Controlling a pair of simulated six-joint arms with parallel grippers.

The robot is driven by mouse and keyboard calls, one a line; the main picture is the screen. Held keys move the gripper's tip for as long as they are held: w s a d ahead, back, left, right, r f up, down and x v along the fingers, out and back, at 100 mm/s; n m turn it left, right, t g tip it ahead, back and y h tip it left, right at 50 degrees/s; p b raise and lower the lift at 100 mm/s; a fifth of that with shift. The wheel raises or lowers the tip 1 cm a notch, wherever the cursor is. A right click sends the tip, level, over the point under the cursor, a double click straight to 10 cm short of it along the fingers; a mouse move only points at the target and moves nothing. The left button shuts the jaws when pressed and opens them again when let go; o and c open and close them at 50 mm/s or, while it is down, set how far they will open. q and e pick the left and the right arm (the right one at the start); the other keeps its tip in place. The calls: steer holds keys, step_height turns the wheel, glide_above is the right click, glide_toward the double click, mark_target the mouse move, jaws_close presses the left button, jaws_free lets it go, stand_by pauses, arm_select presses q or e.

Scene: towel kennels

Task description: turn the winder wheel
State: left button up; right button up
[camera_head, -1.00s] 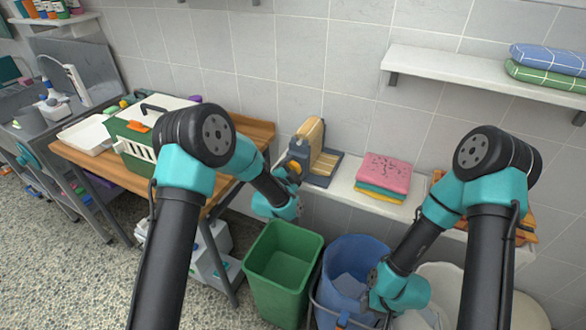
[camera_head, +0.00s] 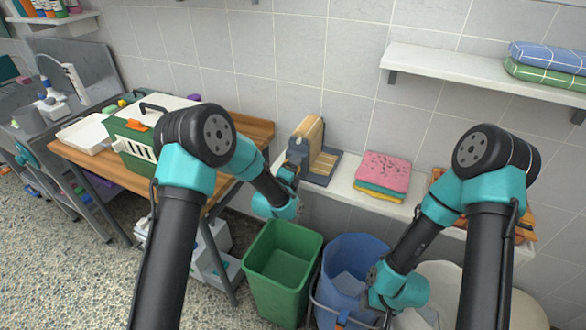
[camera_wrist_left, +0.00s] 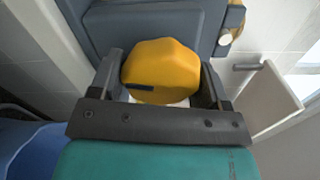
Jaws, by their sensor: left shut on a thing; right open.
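The winder (camera_head: 313,148) stands on the white ledge against the tiled wall, with a grey frame and a beige upright part. In the left wrist view its yellow, rounded, many-sided wheel (camera_wrist_left: 162,65) sits between the two dark fingers and has a dark mark low on its face. My left gripper (camera_head: 290,168) is shut on this wheel; it also fills the lower left wrist view (camera_wrist_left: 160,92). In the head view the gripper hides the wheel. My right gripper (camera_head: 378,298) is low over the blue bucket, open, its fingers mostly hidden.
A green bin (camera_head: 283,265) and a blue bucket (camera_head: 350,250) stand below the ledge. Folded pink, yellow and green towels (camera_head: 385,172) lie right of the winder. A green-and-white carrier (camera_head: 130,145) is on the wooden table at left. A wall shelf (camera_head: 460,75) is at upper right.

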arm_select(q)
steer(key=shift+f+m, duration=0.1)
steer(key=shift+m, duration=1.6)
steer(key=o, duration=0.9)
steer(key=shift+c, duration=0.2)
steer(key=v, duration=1.7)
steer(key=shift+s, duration=0.15)
steer(key=shift+a, duration=0.15)
